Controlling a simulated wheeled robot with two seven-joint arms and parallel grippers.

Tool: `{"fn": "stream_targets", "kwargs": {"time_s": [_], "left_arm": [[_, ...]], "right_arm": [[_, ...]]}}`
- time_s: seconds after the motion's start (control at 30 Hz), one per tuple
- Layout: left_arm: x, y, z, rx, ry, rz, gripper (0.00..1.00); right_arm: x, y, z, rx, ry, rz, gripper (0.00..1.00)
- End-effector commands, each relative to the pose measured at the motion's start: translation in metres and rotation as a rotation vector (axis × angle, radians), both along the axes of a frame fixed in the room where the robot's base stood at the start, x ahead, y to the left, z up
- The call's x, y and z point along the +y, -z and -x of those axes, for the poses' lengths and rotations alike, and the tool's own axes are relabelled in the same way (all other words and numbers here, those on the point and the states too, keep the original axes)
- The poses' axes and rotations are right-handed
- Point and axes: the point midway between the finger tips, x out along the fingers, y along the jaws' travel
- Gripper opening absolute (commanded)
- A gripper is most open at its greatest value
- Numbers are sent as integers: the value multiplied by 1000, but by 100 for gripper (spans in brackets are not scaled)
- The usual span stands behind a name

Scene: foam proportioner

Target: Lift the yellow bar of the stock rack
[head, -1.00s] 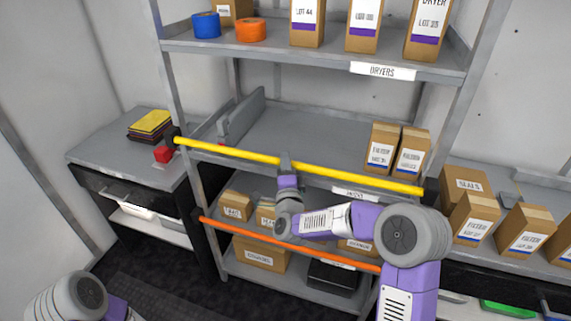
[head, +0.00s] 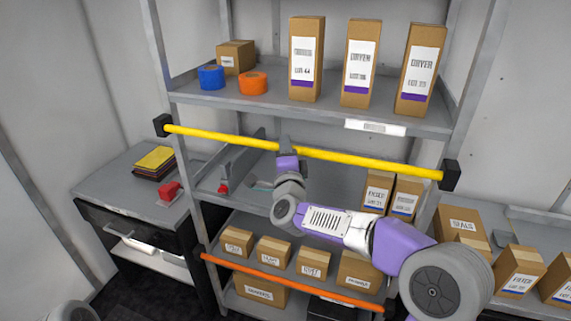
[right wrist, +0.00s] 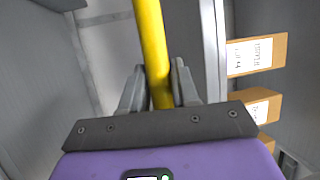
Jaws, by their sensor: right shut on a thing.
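The yellow bar (head: 355,159) of the stock rack runs across the rack's front, between the middle and top shelves. It slopes slightly down to the right in the head view, with a black end block at the left (head: 161,125) and right (head: 450,174). My right gripper (head: 286,146) is shut on the bar left of its middle. In the right wrist view the bar (right wrist: 152,50) passes between the two grey fingers (right wrist: 158,88). My left gripper is out of view; only a piece of my left arm shows at the bottom left.
An orange bar (head: 300,285) crosses the lower shelf, in front of several small boxes. Two boxes (head: 377,190) stand on the middle shelf at right. Tall boxes (head: 306,60) and tape rolls (head: 211,77) stand on the top shelf. A counter (head: 115,185) is at left.

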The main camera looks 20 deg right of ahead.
Motion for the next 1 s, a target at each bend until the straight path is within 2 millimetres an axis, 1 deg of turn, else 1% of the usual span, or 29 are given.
{"fn": "stream_targets", "kwargs": {"time_s": [0.03, 0.2, 0.37, 0.67, 0.7, 0.77, 0.8, 0.83, 1.0], "left_arm": [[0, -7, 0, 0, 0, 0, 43], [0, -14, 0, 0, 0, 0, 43], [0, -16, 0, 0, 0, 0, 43], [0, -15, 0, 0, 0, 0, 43], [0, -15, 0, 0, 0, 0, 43], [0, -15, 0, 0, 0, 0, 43], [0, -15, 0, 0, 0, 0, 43], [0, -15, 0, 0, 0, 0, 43], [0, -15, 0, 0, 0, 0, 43]], "right_arm": [[0, -17, 1, -10, 2, 1, 0], [-1, -33, 0, -8, 2, 1, 0], [-1, -38, 0, -6, 2, 1, 0], [-1, -37, 0, -5, 3, 1, 0], [-1, -37, 0, -5, 3, 1, 33], [-1, -37, 0, -5, 2, 1, 42], [0, -37, 0, -4, 2, 0, 48], [-1, -36, 0, -4, 2, 0, 51], [0, -35, 0, -1, 1, 0, 51]]}}
